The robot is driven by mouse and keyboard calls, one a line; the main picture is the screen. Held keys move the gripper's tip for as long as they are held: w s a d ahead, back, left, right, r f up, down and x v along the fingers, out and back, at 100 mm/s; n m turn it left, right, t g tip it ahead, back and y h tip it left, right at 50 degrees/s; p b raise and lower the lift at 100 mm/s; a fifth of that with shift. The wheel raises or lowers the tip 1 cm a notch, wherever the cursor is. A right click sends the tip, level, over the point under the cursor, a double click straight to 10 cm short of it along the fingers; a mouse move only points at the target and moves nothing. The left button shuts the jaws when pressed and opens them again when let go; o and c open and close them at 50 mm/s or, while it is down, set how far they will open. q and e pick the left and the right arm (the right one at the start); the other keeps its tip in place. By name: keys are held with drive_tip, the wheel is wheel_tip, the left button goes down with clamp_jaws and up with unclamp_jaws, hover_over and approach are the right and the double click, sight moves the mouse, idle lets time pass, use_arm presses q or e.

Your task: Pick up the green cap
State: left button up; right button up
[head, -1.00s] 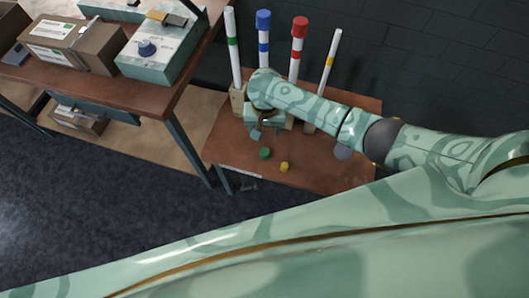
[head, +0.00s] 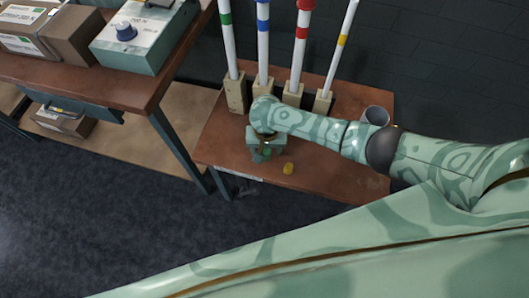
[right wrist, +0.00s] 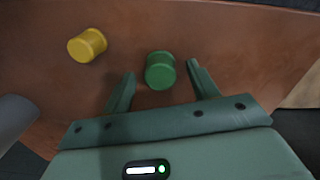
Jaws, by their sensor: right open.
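The green cap (right wrist: 160,71) stands on the brown table in the right wrist view, just beyond and between the open fingertips of my right gripper (right wrist: 160,82). The fingers do not visibly touch it. In the head view the green cap (head: 267,153) is mostly hidden by my right gripper (head: 262,155), which is over it near the table's front left. My left gripper is not in view.
A yellow cap (head: 288,169) lies close by on the same table (head: 330,171). Several tubes with coloured bands, such as the red-banded one (head: 300,50), stand in wooden blocks behind. A grey cup (head: 375,115) is at the right. A workbench (head: 130,95) stands at the left.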

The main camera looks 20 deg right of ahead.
drive_tip(key=shift+f, duration=0.6)
drive_tip(key=shift+r, duration=0.25)
drive_tip(key=c, duration=1)
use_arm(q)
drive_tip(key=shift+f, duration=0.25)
use_arm(e)
drive_tip(key=shift+r, duration=0.1)
drive_tip(key=shift+r+p, duration=0.2)
drive_tip(key=shift+p, duration=0.1)
wheel_tip(320, 180, up, 3)
drive_tip(key=shift+f+p, duration=0.2)
drive_tip(key=shift+p, duration=0.65)
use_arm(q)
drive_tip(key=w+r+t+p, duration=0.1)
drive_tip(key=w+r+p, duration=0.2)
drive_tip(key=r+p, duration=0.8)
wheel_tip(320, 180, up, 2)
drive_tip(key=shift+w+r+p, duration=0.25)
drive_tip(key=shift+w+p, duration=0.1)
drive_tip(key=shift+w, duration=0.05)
use_arm(e)
drive_tip(key=s+r, duration=0.3)
drive_tip(key=s, duration=0.1)
drive_tip(key=s+r, duration=0.3)
drive_tip(key=s, duration=0.2)
drive_tip(key=s+a+r, duration=0.1)
drive_tip(key=s+r, duration=0.2)
drive_tip(key=s, duration=0.2)
drive_tip(key=shift+r, duration=0.4)
